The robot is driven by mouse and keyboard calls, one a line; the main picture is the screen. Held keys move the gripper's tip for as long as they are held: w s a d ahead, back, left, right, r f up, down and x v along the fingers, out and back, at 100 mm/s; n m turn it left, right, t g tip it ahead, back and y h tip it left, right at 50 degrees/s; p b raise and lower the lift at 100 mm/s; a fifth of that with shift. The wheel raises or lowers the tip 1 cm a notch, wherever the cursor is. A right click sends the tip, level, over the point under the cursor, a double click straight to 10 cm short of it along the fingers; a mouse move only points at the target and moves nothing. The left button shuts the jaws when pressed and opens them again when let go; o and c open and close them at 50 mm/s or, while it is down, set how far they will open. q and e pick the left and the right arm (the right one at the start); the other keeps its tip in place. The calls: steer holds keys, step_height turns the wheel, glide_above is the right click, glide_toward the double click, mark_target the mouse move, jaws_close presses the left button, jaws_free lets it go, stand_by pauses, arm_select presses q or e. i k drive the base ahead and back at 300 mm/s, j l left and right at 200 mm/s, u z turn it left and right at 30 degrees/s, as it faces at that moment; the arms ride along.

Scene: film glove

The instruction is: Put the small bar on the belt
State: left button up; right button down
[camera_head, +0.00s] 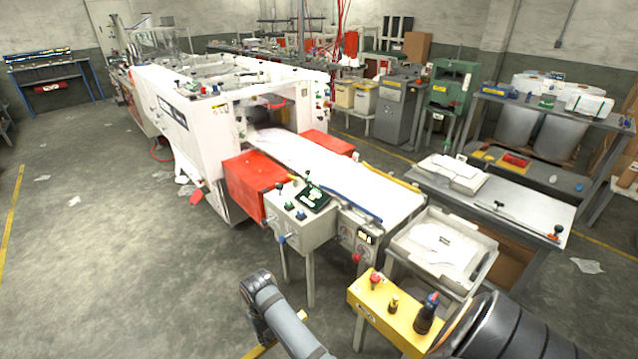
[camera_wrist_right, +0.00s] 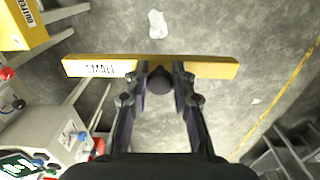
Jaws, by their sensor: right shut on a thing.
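The small bar (camera_wrist_right: 212,68) is a long yellow bar with a white label reading SMALL. In the right wrist view it lies crosswise between the fingers of my right gripper (camera_wrist_right: 160,80), which is shut on it near its middle. In the head view the bar (camera_head: 259,351) shows in part at the bottom, over the floor, with the right gripper (camera_head: 262,330) and wrist covering its middle. The belt (camera_head: 345,180) is a pale flat conveyor running out of the white machine, farther back and right of the bar. My left gripper is not in view.
A yellow control box (camera_head: 385,318) with knobs stands right of the gripper. A grey control panel (camera_head: 300,218) and red boxes (camera_head: 257,180) flank the belt. A white tray (camera_head: 443,248) stands by the belt's near end. Open floor (camera_head: 120,270) lies to the left.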

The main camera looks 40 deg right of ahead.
mark_target(373, 197)
steer(key=i+z, duration=0.75)
steer(key=i, duration=0.15)
steer(key=i+j+z, duration=0.2)
steer(key=i+z, duration=0.2)
steer(key=i+j+z, duration=0.35)
steer(key=i+z, duration=0.3)
steer(key=i, duration=0.25)
steer(key=i+j+z, duration=0.1)
steer(key=i+z, duration=0.25)
steer(key=i, duration=0.2)
